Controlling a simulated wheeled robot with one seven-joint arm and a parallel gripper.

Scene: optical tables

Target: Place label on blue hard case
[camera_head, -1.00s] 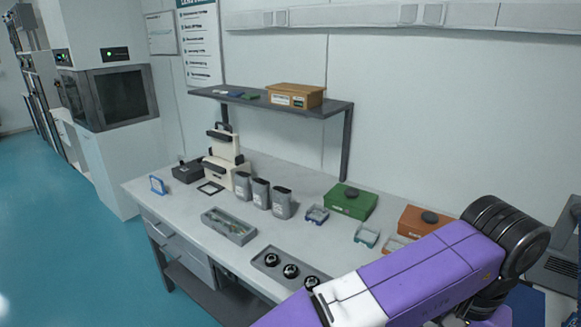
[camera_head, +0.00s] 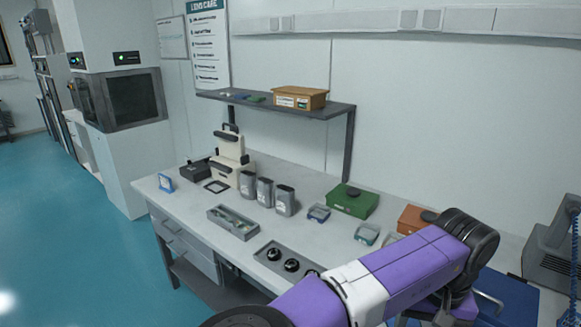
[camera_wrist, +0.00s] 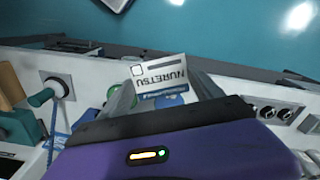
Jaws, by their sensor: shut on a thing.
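A white label (camera_wrist: 158,72) printed with NURETSU and a blue strip is in the wrist view. My gripper (camera_wrist: 163,85) is shut on it, with the label between the two grey fingers. In the head view my gripper is not visible; only my purple arm crosses the lower right. A blue flat-sided object (camera_head: 515,297) with a grey handle shows at the lower right, partly hidden behind my arm. It may be the blue hard case, but I cannot tell for sure.
The grey workbench (camera_head: 300,195) holds a green box (camera_head: 351,201), an orange box (camera_head: 412,217), several grey canisters, a grey tray (camera_head: 233,222) and a tray of black knobs (camera_head: 268,250). A shelf (camera_head: 225,96) with a cardboard box (camera_head: 300,98) hangs above. Open floor (camera_head: 60,210) lies left.

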